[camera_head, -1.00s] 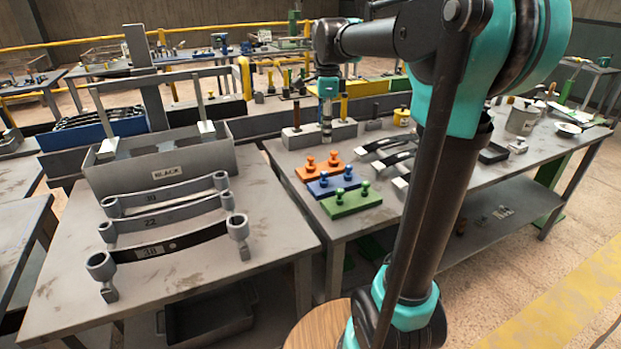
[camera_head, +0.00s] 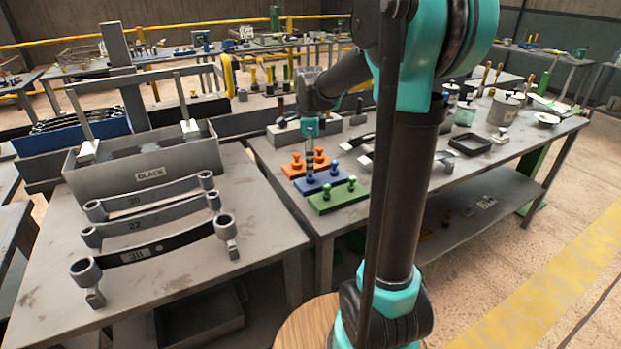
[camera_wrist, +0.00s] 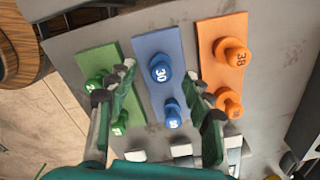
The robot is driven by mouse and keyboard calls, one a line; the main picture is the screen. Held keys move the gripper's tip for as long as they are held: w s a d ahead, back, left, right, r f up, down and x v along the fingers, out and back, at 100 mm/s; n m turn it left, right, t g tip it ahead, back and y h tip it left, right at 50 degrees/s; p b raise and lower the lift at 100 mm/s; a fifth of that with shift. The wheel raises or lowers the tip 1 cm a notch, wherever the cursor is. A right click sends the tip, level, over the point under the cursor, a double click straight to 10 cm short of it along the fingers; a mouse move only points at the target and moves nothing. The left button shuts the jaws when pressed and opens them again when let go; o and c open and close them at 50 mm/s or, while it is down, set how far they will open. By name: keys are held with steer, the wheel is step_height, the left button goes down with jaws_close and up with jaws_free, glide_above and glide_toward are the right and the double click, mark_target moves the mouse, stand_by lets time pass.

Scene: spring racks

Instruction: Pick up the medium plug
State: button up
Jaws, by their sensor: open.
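The blue block (camera_head: 326,183) with its medium plugs lies on the workbench between the green block (camera_head: 338,197) and the orange block (camera_head: 297,170). In the wrist view, one blue plug marked 30 (camera_wrist: 160,68) stands between and just beyond my fingertips. A second blue plug (camera_wrist: 172,112) is nearer the palm. My gripper (camera_wrist: 160,73) is open and empty, with one finger over the green side and the other over the orange side. In the head view my gripper (camera_head: 310,172) points down close above the blue block and hides part of it.
Green plugs (camera_wrist: 94,85) and orange plugs (camera_wrist: 233,57) stand close on either side. Grey and black curved parts (camera_head: 357,143) lie behind to the right. A grey rack (camera_head: 150,172) and curved springs (camera_head: 150,227) occupy the left table.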

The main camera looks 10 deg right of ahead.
mark_target(311, 177)
steer(key=shift+w+d+f, duration=0.1)
steer(key=shift+f, duration=1.1)
steer(key=shift+w+d+f, duration=0.1)
steer(key=shift+f, duration=1.05)
steer(key=shift+c, duration=0.6)
steer(key=c, duration=0.9)
steer(key=shift+r, duration=0.2)
